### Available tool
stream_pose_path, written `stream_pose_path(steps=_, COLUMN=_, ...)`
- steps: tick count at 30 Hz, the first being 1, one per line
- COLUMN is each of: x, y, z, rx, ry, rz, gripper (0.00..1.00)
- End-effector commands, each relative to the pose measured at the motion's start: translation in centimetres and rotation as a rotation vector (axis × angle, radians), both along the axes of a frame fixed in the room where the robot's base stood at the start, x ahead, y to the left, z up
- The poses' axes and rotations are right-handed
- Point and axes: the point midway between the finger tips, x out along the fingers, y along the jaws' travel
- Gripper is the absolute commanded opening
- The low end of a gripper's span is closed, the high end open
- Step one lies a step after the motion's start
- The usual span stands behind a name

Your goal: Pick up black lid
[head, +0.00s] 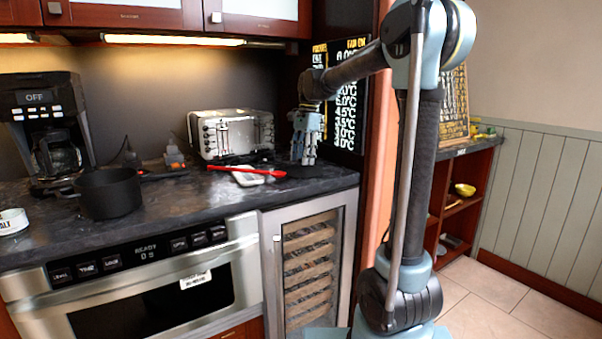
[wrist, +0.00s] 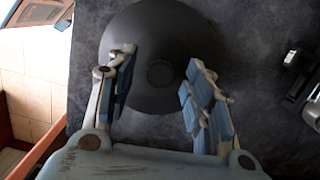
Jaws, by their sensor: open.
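The black lid (wrist: 150,38) lies on the dark counter in the wrist view, round, with a small round knob (wrist: 160,73) at its middle. My gripper (wrist: 160,80) is open above the lid, with its blue-padded fingers on either side of the knob. I cannot tell whether the fingers touch the lid. In the head view my gripper (head: 308,160) points down at the right end of the counter. There the lid (head: 300,172) shows only as a dark patch beneath and beside the fingers, hard to tell from the counter.
A red utensil (head: 247,169) and a white dish (head: 248,178) lie just left of my gripper. A toaster (head: 232,133) stands behind them. A black pot (head: 108,193) and a coffee maker (head: 45,125) are farther left. The counter (head: 190,205) ends close to the lid's right side.

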Motion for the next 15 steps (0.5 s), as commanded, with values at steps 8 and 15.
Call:
stream_pose_path(steps=8, x=-0.06, y=0.07, z=-0.51, rx=0.0, ry=0.0, rz=0.0, gripper=0.47)
stream_pose_path(steps=15, x=-0.06, y=0.08, z=-0.5, rx=0.0, ry=0.0, rz=0.0, gripper=0.02)
